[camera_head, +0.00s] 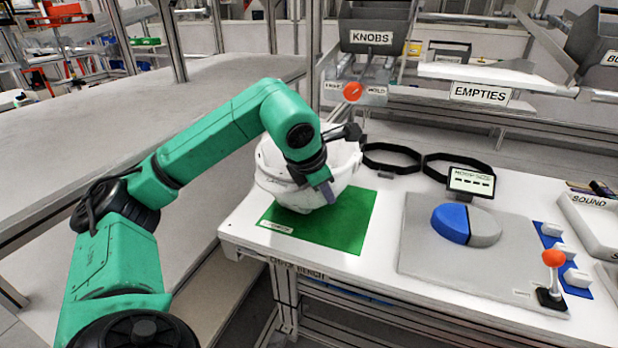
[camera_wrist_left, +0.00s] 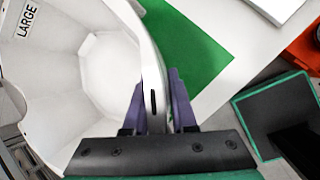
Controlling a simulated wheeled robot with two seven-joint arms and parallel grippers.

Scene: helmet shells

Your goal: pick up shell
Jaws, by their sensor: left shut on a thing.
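A white helmet shell (camera_head: 290,190) is at the green mat (camera_head: 350,225) on the left end of the white bench. It is open side up, and its hollow inside shows in the left wrist view (camera_wrist_left: 95,75) with a LARGE label. My left gripper (camera_head: 325,190) reaches over the shell from above. In the left wrist view its purple fingers (camera_wrist_left: 160,100) lie on both sides of the shell's wall, shut on it. I cannot tell whether the shell touches the mat. My right gripper is not in view.
Two black bands (camera_head: 392,160) lie behind the shell. A grey board (camera_head: 420,255) with a blue and grey oval piece (camera_head: 466,224) is to the right, near a small display (camera_head: 470,182) and a red-knobbed lever (camera_head: 553,262). An EMPTIES shelf (camera_head: 480,75) stands behind.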

